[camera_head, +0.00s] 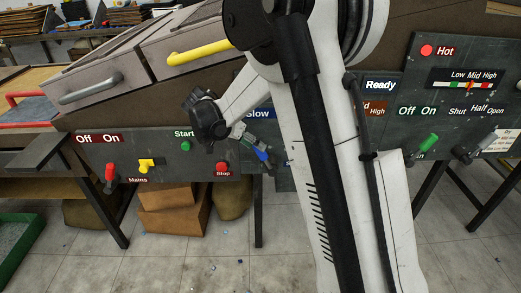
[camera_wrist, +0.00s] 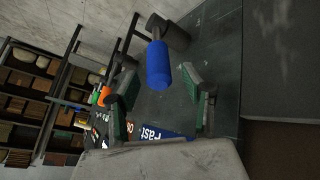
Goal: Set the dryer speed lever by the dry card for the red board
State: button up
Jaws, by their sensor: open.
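The blue lever handle (camera_head: 263,155) sits on the dark panel below the "Slow" label (camera_head: 258,113), partly hidden by my arm. In the wrist view the blue handle (camera_wrist: 158,66) stands out from its dark mount, with a "Fast" label (camera_wrist: 163,133) nearby. My gripper (camera_wrist: 160,98) is open, its green-padded fingers on either side of the handle's line, with no contact visible. In the head view my gripper (camera_head: 250,138) is at the lever, seen small. A white card (camera_head: 512,142) with unreadable text is cut off at the right edge. A red-edged frame (camera_head: 30,119) lies at the far left.
The panel also carries a red Mains lever (camera_head: 109,175), a yellow lever (camera_head: 146,163), a green Start button (camera_head: 185,146), a red Stop button (camera_head: 222,167), and a green lever (camera_head: 428,143). A yellow drawer handle (camera_head: 200,52) is above. My arm covers the panel's middle.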

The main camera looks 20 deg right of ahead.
jog(key=v, duration=0.7)
jog(key=shift+r, duration=0.1)
jog(key=s+r+n+t+y+p, duration=0.35)
jog(key=s+r+n, duration=0.25)
jog(key=s+r, duration=0.6)
jog(key=s+a+n+t+y+p, duration=0.1)
jog(key=s+n+t+y, duration=0.1)
jog(key=s, duration=0.7)
jog(key=s+a+f+n+t+y+p, duration=0.1)
jog(key=s+n, duration=0.3)
jog(key=s, duration=0.4)
jog(key=shift+s+a+n+t+y, duration=0.35)
jog(key=shift+a+t+y, duration=0.15)
jog(key=shift+y, duration=0.35)
dwell(0.5)
